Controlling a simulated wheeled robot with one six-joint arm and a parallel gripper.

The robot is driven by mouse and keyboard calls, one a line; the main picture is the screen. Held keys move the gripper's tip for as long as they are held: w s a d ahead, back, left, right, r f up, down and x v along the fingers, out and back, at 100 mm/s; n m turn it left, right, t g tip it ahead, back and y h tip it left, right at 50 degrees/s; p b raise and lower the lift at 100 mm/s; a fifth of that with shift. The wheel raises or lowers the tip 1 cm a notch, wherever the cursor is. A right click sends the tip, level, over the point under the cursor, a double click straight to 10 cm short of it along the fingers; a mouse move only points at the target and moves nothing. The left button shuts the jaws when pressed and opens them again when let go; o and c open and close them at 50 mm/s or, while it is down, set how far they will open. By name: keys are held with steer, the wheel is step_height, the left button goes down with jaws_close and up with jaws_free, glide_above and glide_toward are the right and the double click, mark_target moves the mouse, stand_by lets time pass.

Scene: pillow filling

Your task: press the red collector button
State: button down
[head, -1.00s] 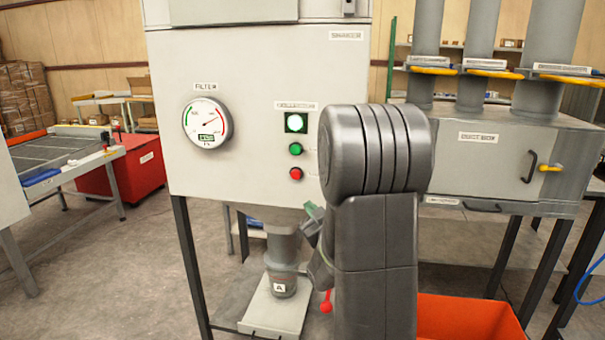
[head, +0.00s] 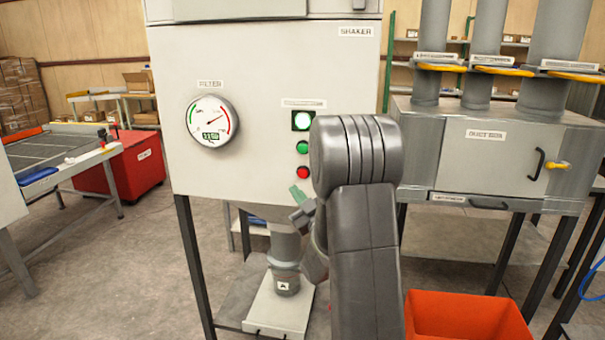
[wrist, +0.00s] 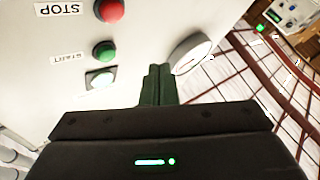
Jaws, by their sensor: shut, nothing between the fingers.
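The red button (head: 303,172) is the lowest control on the pale cabinet panel, below a green button (head: 302,148) and a lit square indicator (head: 302,121). In the wrist view, the red button (wrist: 110,10) is at the top edge beside an upside-down STOP label.
A round filter gauge (head: 211,121) is on the panel's left. A grey canister (head: 285,262) stands below the cabinet on a pale plate. Dark cabinet legs frame the space below.

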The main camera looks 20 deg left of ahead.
mark_target(298, 172)
steer(key=shift+w+a+p, duration=0.2)
steer(key=shift+w+a, duration=0.1)
steer(key=shift+w, duration=0.95)
steer(key=shift+w+a+p, duration=0.25)
steer(key=shift+w+a, duration=0.05)
steer(key=shift+w, duration=0.95)
steer(key=shift+w+a+p, duration=0.2)
steer(key=shift+w+a, duration=0.1)
steer(key=shift+w, duration=0.95)
steer(key=shift+w+f+b, duration=0.1)
steer(key=shift+w+b, duration=0.1)
steer(key=shift+b, duration=0.3)
steer(key=shift+w, duration=0.2)
steer(key=shift+w+a+b, duration=0.2)
steer(key=shift+w+b, duration=0.25)
steer(key=shift+b, duration=0.1)
steer(key=shift+s+d+b, duration=0.25)
steer(key=shift+s+b, duration=0.6)
steer(key=shift+s, duration=0.05)
